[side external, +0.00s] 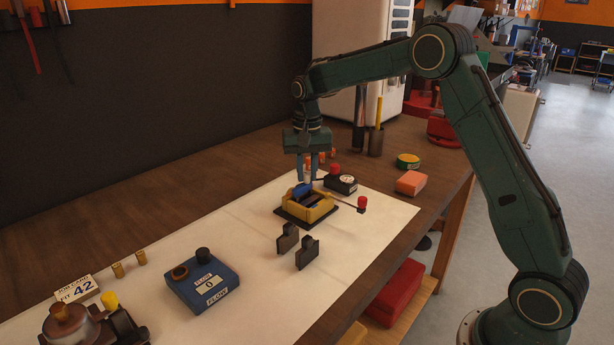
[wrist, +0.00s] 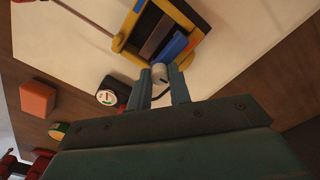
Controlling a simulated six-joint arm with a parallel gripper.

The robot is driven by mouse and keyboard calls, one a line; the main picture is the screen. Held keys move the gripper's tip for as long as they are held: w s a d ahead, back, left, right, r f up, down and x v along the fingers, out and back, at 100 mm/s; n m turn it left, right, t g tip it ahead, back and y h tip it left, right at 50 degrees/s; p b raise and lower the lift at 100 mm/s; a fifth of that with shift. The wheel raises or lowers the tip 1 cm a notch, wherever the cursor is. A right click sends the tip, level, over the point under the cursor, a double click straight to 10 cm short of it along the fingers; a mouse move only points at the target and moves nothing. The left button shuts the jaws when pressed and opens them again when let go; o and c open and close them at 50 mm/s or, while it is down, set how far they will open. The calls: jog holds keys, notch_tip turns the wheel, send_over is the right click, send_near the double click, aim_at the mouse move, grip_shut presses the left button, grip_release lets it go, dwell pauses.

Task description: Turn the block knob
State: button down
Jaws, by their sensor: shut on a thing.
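The blue block (side external: 203,284) lies on the pale mat at the lower left, with a "0" window and FLOW labels. A black knob (side external: 203,255) and a brown ring (side external: 180,272) are on its top. My gripper (side external: 313,180) is well away from it, at the far side of a yellow frame (side external: 322,211). In the wrist view my gripper (wrist: 160,80) is shut on a small pale cylinder (wrist: 160,72) beside the yellow frame (wrist: 121,42). A blue piece (wrist: 173,46) lies inside the frame. I cannot tell whether the cylinder is attached to it.
A round gauge (side external: 343,184) stands close to my gripper. Two dark upright brackets (side external: 306,252) stand in front. An orange block (side external: 411,183) lies at the right. The mat between brackets and blue block is clear.

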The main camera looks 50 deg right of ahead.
jog(key=m, duration=0.5)
jog(key=shift+m, duration=0.3)
jog(key=m, duration=0.9)
jog(key=shift+m, duration=0.4)
jog(key=m, duration=0.4)
jog(key=shift+m, duration=0.4)
jog(key=c, duration=1.3)
grip_release()
jog(key=shift+r, duration=0.15)
